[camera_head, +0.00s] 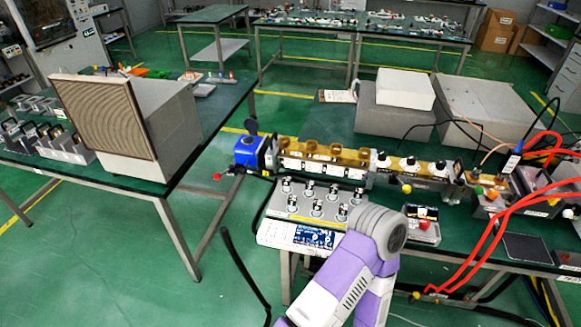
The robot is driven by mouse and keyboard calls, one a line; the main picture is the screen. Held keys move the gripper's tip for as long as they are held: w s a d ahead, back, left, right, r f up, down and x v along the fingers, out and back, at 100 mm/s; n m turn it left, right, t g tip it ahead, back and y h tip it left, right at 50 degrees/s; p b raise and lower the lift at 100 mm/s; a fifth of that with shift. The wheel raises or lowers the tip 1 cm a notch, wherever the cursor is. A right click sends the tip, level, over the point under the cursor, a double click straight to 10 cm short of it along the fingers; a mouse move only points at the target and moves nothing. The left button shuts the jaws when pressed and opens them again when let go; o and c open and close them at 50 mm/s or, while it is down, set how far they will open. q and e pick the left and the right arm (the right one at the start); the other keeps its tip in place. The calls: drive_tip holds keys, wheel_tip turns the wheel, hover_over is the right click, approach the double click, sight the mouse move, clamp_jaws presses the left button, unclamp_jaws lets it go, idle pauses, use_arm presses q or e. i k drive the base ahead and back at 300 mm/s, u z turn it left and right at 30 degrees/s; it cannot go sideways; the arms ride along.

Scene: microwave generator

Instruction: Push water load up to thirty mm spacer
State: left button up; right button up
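A row of brass-topped waveguide parts (325,157) runs along the bench. A blue block (247,152) with a dark flange sits at its left end, and it may be the water load. A red knob sticks out to its left. I cannot tell which part is the thirty mm spacer, or whether there is a gap between the block and the row. One of my arms, white and purple, comes up from the bottom with a grey joint near the bench front. Neither gripper shows.
A grey tray with several upright metal fittings (311,201) stands in front of the row. A small box with a red knob (422,224) is to its right. Red cables (487,236) loop at the right. Grey boxes (395,124) stand behind. An aisle separates the left table (175,181).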

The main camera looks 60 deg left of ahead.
sight(249, 150)
drive_tip(key=z, duration=0.05)
drive_tip(key=k, duration=1.1)
drive_tip(key=u, duration=1.1)
drive_tip(key=i, duration=0.15)
drive_tip(key=u, duration=0.15)
